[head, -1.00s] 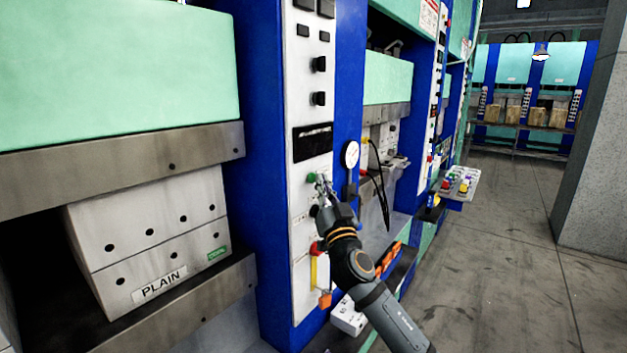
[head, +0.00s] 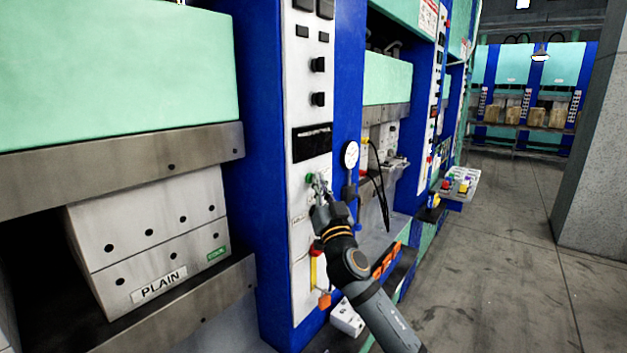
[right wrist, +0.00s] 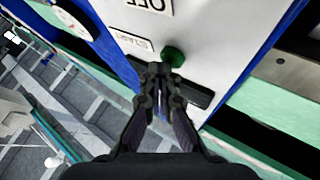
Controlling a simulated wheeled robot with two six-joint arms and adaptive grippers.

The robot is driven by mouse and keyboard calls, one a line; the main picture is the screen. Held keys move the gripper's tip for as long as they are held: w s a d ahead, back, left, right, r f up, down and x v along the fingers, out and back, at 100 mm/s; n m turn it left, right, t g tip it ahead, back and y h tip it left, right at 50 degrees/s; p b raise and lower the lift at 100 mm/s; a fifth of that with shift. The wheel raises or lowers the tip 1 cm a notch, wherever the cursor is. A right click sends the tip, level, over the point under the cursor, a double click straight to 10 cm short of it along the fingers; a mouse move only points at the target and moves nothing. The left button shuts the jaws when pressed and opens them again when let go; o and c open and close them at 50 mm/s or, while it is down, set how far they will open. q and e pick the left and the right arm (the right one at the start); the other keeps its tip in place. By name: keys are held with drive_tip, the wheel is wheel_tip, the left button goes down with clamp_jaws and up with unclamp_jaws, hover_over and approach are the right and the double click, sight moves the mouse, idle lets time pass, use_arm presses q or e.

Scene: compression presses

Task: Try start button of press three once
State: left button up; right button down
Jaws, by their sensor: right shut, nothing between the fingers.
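The press's white control panel (head: 311,150) stands on a blue column in the head view. Its green start button (head: 309,178) is at mid height, left of my right gripper's tip. My right gripper (head: 318,184) is shut and empty, its fingertips close to the panel. In the right wrist view the green button (right wrist: 174,56) sits just beyond the shut fingertips (right wrist: 159,70), slightly right of them, beside a START label (right wrist: 131,41). I cannot tell whether the fingertips touch it. The press number does not show. My left gripper is not in view.
Below on the panel are a red knob (head: 316,249), a yellow strip and an orange padlock (head: 324,300). A round gauge (head: 350,155) sits right of the panel. Open floor (head: 500,270) lies right.

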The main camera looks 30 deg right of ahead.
drive_tip(key=shift+s+d+b, duration=0.3)
drive_tip(key=shift+s+b, duration=0.5)
drive_tip(key=s+b, duration=0.1)
drive_tip(key=b, duration=0.1)
drive_tip(key=s+d+b, duration=0.1)
drive_tip(key=s+b, duration=0.1)
drive_tip(key=b, duration=0.1)
drive_tip(key=s+d+b, duration=0.1)
drive_tip(key=b, duration=0.1)
drive_tip(key=shift+s+b, duration=0.3)
drive_tip(key=shift+b, duration=0.1)
idle(0.7)
